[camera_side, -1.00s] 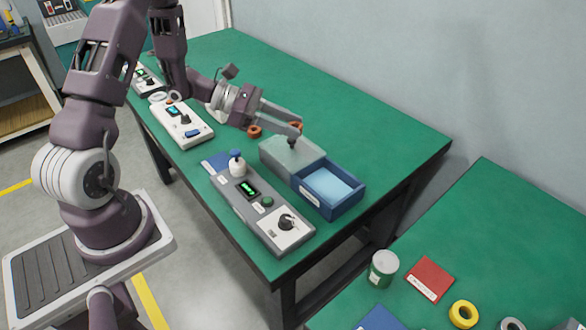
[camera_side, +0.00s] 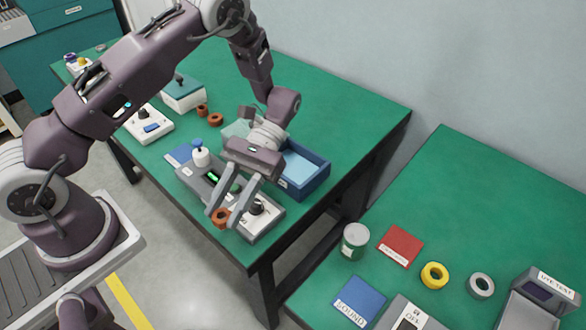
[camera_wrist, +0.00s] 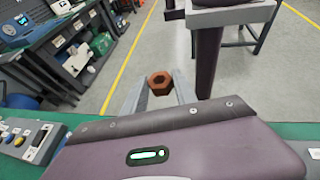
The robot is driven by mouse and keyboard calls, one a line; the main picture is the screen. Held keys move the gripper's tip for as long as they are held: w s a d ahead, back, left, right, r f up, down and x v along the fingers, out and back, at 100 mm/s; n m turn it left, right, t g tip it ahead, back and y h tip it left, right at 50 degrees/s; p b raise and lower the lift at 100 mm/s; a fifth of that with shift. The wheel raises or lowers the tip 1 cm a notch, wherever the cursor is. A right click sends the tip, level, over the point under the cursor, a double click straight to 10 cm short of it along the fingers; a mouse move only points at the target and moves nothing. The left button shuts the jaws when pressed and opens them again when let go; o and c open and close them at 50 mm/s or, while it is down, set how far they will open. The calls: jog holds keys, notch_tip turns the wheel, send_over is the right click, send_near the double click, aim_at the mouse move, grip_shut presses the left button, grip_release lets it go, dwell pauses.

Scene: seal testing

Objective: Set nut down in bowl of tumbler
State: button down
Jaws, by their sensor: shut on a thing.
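The nut (camera_side: 221,217) is an orange-brown hex ring with a hole. My gripper (camera_side: 222,216) is shut on it, one finger on each side, at the front end of a grey console (camera_side: 187,172). The nut appears raised beyond the table's front edge. In the wrist view the nut (camera_wrist: 160,83) sits between the fingers with floor behind it. I cannot tell for certain which thing is the tumbler, and no bowl of it shows clearly.
Behind my gripper is a blue open box (camera_side: 318,180). Two more orange rings (camera_side: 208,116) lie farther back. The right-hand table bears a can (camera_side: 355,240) and a yellow ring (camera_side: 434,276).

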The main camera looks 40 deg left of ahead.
jog(key=w+a+f+m+t+y, duration=0.1)
jog(key=w+a+m+t+y, duration=0.1)
jog(key=a+m+y, duration=0.1)
jog(key=w+a+f+m+t+y, duration=0.1)
jog(key=w+a+m+y, duration=0.1)
jog(key=m+y, duration=0.4)
jog(key=w+a+f+m+t+y, duration=0.1)
jog(key=a+m+t+y, duration=0.1)
jog(key=a+m+y, duration=0.1)
jog(key=shift+w+a+f+m+t+y, duration=0.1)
jog(key=shift+w+a+m+t+y, duration=0.1)
jog(key=shift+m+y, duration=0.3)
jog(key=shift+w+a+m+t+y, duration=0.1)
jog(key=shift+w+m+y, duration=0.1)
jog(key=shift+m+y, duration=0.3)
jog(key=w+d+r+m+t+y, duration=0.1)
jog(key=w+d+r+m+t, duration=0.1)
jog(key=w+m+t, duration=0.55)
jog(key=w+d+r+m+t+y, duration=0.1)
jog(key=w+d+r+m+t, duration=0.25)
jog(key=w, duration=0.65)
jog(key=shift+t, duration=0.8)
jog(key=f, duration=0.7)
jog(key=a+f, duration=0.1)
jog(key=f, duration=0.2)
jog(key=shift+f, duration=0.35)
jog(key=shift+f, duration=0.25)
